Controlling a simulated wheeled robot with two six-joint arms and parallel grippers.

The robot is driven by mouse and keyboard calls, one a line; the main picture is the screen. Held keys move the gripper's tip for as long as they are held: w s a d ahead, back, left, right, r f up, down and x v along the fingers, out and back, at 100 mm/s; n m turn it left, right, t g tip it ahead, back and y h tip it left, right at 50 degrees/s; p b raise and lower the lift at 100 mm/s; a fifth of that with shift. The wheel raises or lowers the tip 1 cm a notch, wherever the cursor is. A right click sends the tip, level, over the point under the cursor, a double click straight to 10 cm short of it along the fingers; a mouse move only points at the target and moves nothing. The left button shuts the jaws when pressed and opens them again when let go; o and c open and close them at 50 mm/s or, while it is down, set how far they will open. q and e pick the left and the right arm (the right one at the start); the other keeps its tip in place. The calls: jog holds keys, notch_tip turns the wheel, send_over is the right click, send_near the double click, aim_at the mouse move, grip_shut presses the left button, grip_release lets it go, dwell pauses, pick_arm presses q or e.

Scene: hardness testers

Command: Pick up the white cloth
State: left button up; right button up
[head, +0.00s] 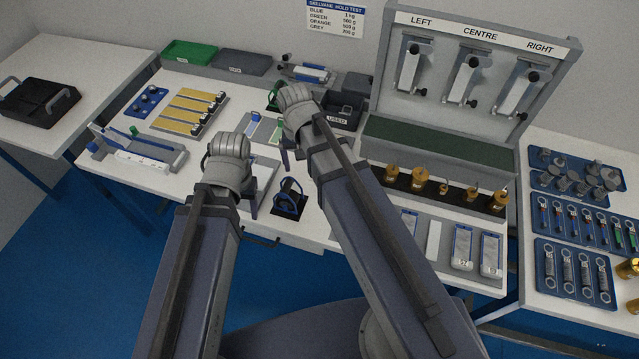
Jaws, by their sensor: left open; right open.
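I cannot clearly make out a white cloth. A plain white strip (433,241) lies flat at the front of the middle table, right of my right forearm; I cannot tell if it is cloth. My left gripper (250,204) is open over the table's front part, beside a small black stand with a blue ring (290,197). My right gripper (287,157) is open further back, in front of the black bin marked USED (342,112). Both grippers look empty and are apart from the strip. My wrists and arms hide part of the table between them.
A grey rack marked LEFT, CENTRE, RIGHT (480,34) stands at the back right. Brass weights (421,175) stand in a row before it. Blue trays (575,272) fill the right table. Green (190,52) and grey (240,62) trays lie at the back left.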

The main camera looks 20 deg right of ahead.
jog(key=w+d+m, duration=0.1)
jog(key=w+d+f+m+b, duration=0.1)
jog(key=w+d, duration=0.1)
jog(key=w+d+f+m, duration=0.1)
jog(key=shift+w+d+f+m, duration=0.25)
jog(key=shift+w+d+m, duration=0.05)
jog(key=f+b, duration=0.8)
jog(key=shift+s+d, duration=0.15)
jog(key=shift+s, duration=0.15)
pick_arm(q)
notch_tip(320, 180, down, 10)
pick_arm(e)
jog(key=shift+r, duration=0.15)
pick_arm(q)
jog(key=shift+s, duration=0.1)
pick_arm(e)
jog(key=shift+c, duration=0.3)
jog(key=c, duration=1.4)
